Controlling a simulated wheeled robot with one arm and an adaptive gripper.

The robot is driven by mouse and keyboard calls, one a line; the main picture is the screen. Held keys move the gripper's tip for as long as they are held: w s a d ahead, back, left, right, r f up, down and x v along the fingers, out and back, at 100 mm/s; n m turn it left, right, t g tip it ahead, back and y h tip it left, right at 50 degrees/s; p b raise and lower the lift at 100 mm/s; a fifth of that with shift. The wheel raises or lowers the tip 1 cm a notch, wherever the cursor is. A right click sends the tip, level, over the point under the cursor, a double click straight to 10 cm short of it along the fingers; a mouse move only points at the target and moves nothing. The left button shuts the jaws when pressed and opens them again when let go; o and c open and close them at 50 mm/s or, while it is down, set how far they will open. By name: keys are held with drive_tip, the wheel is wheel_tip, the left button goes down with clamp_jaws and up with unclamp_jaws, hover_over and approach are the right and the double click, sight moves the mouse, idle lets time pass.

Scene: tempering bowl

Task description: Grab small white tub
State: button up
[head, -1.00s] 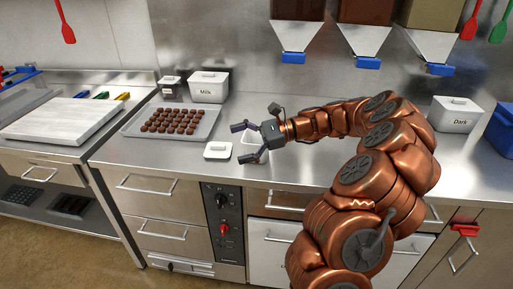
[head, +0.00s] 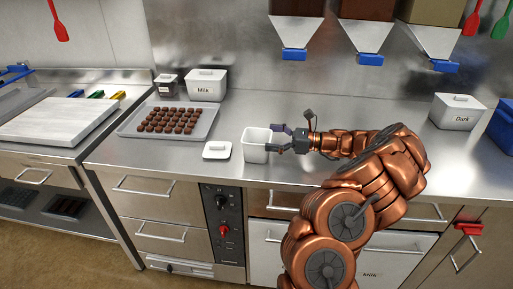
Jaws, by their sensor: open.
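A small white tub (head: 254,152) without a lid stands upright on the steel counter, near its front edge. My gripper (head: 277,139) is just to the right of the tub, pointing left. Its dark fingers are apart, with the tips at the tub's right side. I cannot tell whether a finger touches the tub or reaches over its rim. A small white lid (head: 217,150) with a knob lies on the counter left of the tub.
A tray (head: 205,128) of chocolates lies at the back left, with a lidded white Milk tub (head: 207,85) and a small dark-filled container (head: 166,85) behind it. A Dark tub (head: 457,111) stands at the right. Hoppers hang above the counter.

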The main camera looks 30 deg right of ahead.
sight(257, 136)
drive_tip(key=x, duration=0.4)
drive_tip(key=shift+w+a+f+p, duration=0.1)
drive_tip(key=shift+w+a+p, duration=0.1)
drive_tip(key=shift+p, duration=0.2)
drive_tip(key=shift+c, duration=0.3)
drive_tip(key=c, duration=0.8)
